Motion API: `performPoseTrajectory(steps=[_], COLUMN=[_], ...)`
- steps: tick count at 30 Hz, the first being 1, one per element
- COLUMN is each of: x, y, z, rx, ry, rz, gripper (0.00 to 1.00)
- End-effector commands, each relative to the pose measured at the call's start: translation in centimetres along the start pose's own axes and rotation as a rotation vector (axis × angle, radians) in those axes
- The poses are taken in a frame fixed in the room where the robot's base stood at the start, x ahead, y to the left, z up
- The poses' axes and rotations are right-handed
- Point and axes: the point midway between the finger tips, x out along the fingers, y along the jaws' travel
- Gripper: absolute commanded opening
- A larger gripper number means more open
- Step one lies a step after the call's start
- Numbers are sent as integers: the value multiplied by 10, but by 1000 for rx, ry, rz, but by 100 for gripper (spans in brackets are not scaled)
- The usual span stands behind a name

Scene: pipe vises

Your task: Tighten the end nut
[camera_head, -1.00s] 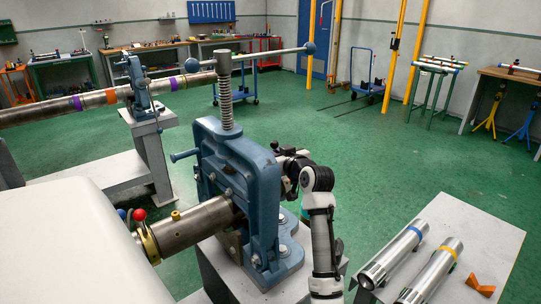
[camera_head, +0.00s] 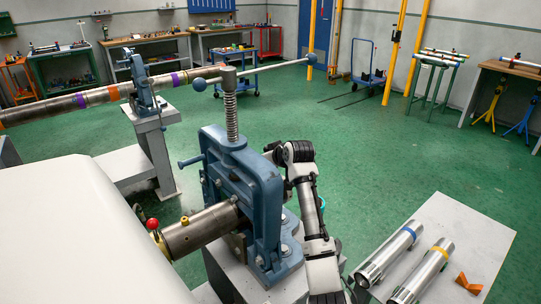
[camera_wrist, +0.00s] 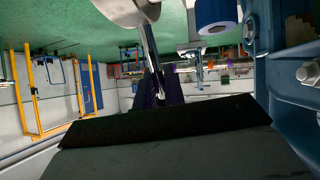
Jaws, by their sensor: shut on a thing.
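The blue pipe vise (camera_head: 266,205) stands on a grey stand and holds a short steel pipe (camera_head: 200,230). A yellow-edged collar (camera_head: 160,244) with a red ball handle (camera_head: 152,224) is at the pipe's near left end, partly hidden by a white surface. I cannot tell which part is the end nut. In the wrist view, my gripper (camera_wrist: 159,102) is shut with its dark pads on a silver rod (camera_wrist: 148,45). The rod runs up to a rounded metal part (camera_wrist: 128,10). In the head view, the vise hides my fingers; my arm is at its right.
The vise's blue frame (camera_wrist: 285,100) with a bolt is close at the right of the wrist view. A grey table (camera_head: 465,235) at right holds two metal pipes and an orange bracket (camera_head: 467,284). A long pipe (camera_head: 60,108) rests in another vise behind.

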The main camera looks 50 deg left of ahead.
Motion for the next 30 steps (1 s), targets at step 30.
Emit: performPoseTrajectory(steps=[30], x=[-28], y=[0], z=[2], rx=[-3], ry=[5], rz=[3], gripper=[26])
